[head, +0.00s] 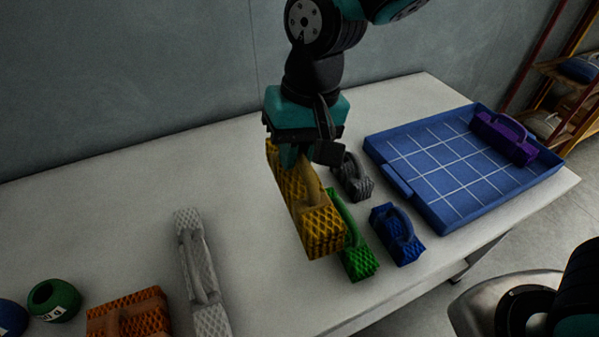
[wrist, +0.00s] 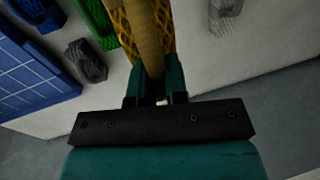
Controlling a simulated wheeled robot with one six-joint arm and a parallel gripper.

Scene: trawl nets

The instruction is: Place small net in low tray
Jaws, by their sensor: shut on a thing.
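My gripper (head: 303,153) is shut on the handle of a yellow net (head: 318,229), a long block with a mesh pattern. The yellow net appears held above the table and hides part of the green net. In the wrist view, the jaws (wrist: 160,92) close on its handle, with the yellow mesh (wrist: 127,28) beyond. The low blue tray (head: 408,163) with a white grid lies to the right, also at the left of the wrist view (wrist: 30,75). A purple net (head: 503,138) is at its far right side. A small dark grey net (head: 353,178) lies between gripper and tray.
A green net (head: 357,251) and a blue net (head: 398,235) lie in front of the tray. A light grey net (head: 196,275), an orange net (head: 130,316) and a green roll (head: 54,300) are at left. Most of the tray is bare. A wall (head: 120,75) stands behind the table.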

